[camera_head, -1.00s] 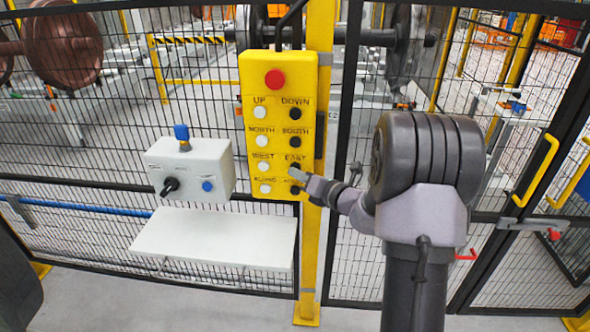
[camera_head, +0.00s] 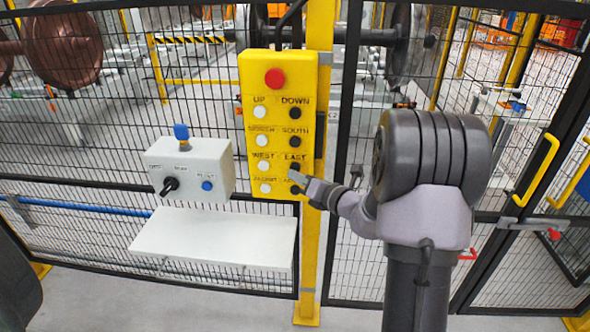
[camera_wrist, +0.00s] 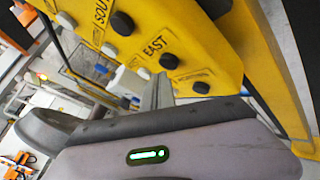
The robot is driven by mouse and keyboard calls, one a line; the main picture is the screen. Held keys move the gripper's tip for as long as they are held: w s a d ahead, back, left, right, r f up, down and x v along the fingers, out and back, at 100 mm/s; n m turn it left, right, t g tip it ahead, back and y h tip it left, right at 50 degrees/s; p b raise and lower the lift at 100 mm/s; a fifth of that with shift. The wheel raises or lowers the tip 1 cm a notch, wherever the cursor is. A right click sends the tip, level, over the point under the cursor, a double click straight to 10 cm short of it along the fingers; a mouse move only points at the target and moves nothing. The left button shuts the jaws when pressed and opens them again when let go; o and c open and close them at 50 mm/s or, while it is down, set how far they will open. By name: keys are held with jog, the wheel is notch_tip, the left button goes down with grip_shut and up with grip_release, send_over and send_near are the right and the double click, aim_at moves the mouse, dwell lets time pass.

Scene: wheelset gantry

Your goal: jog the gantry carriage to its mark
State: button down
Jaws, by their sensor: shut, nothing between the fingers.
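A yellow push-button pendant (camera_head: 278,125) hangs on a yellow post, with a red button (camera_head: 275,78) on top and two columns of buttons, white at left and black at right. Labels include UP, DOWN, SOUTH, WEST and EAST. My gripper (camera_head: 294,178) is shut and empty, its tip just below the black EAST button (camera_head: 294,166), near the bottom right button. In the wrist view, my gripper (camera_wrist: 159,84) points at the pendant's lower end, beside the EAST button (camera_wrist: 168,61) and the bottom black button (camera_wrist: 201,87). Contact cannot be told. I cannot make out the gantry carriage or its mark.
A grey control box (camera_head: 190,168) with a black knob and blue parts stands left of the pendant, above a white shelf (camera_head: 215,238). Black mesh fencing closes off the area behind, where a brown wheel (camera_head: 68,42) and a grey wheelset (camera_head: 405,45) show.

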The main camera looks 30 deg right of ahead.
jog(key=shift+s+a, duration=0.1)
jog(key=shift+s, duration=0.05)
jog(key=shift+s+a+b, duration=0.2)
jog(key=shift+s+a, duration=0.5)
jog(key=shift+s, duration=0.35)
jog(key=shift+s+a+b, duration=0.15)
jog(key=shift+s+a, duration=0.55)
jog(key=shift+s, duration=0.3)
